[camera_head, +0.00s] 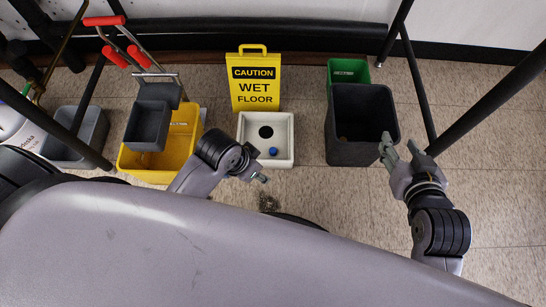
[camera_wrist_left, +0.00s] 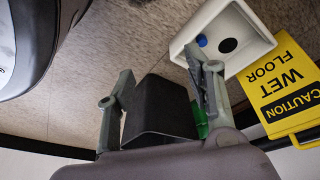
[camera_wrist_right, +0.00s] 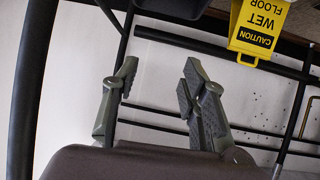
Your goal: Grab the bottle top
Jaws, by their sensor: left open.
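A small blue bottle top (camera_head: 273,151) lies in the white square basin (camera_head: 244,131), beside its dark round drain hole. My left gripper (camera_head: 263,177) is just below the basin in the head view, apart from the top. Its fingers are spread and empty in the left wrist view (camera_wrist_left: 165,72). My right gripper (camera_head: 401,149) is beside the dark bin, with fingers apart and nothing between them in the right wrist view (camera_wrist_right: 157,75).
A yellow wet floor sign (camera_head: 254,90) stands behind the basin. A dark grey bin (camera_head: 350,153) and a green bin (camera_head: 348,71) stand to its right. A yellow mop bucket (camera_head: 150,176) is to its left. Dark poles cross both sides. Tiled floor is bare between basin and dark bin.

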